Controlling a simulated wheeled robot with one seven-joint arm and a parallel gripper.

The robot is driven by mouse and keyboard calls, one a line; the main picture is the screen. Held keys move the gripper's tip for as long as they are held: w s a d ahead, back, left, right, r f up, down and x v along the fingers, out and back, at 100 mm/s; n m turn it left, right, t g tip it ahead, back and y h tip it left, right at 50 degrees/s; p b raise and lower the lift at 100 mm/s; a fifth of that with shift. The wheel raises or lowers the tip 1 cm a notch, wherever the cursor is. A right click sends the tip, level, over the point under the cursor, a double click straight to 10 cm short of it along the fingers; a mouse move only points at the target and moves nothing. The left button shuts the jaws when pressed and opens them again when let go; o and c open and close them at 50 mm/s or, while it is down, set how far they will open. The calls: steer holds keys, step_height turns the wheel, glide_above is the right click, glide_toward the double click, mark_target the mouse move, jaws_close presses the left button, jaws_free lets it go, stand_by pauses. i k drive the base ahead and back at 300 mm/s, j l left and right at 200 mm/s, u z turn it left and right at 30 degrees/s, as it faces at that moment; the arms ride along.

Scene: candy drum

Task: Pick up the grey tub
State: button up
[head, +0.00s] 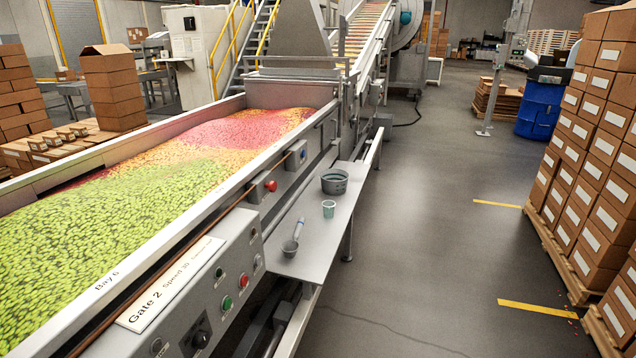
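A grey tub (334,181), round and open at the top, stands upright on a narrow metal shelf (318,237) fixed along the side of the candy conveyor. It sits toward the far end of the shelf. What is inside the tub is too small to tell. A small greenish cup (328,209) stands just in front of it, and a grey scoop (291,245) with a pale handle lies nearer on the shelf. My gripper does not show in the head view.
The conveyor trough (215,212), full of green, orange and pink candy, runs along the left, with a control panel (205,300) on its near side. Stacked boxes (600,190) on pallets stand at right. A blue drum (541,108) stands at back right.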

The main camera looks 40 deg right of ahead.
mark_target(334, 182)
steer(key=i+l+z, duration=0.1)
steer(key=i+l, duration=0.3)
steer(key=i+l+z, duration=0.1)
steer(key=i+l, duration=0.25)
steer(key=i+l+z, duration=0.15)
steer(key=i+l, duration=0.15)
steer(key=i, duration=0.25)
steer(key=i+l+z, duration=0.1)
steer(key=i+l, duration=0.2)
steer(key=i, duration=0.15)
steer(key=i+l+z, duration=0.1)
steer(key=i, duration=0.35)
steer(key=i+l+z, duration=0.1)
steer(key=i+l, duration=0.2)
steer(key=i, duration=0.2)
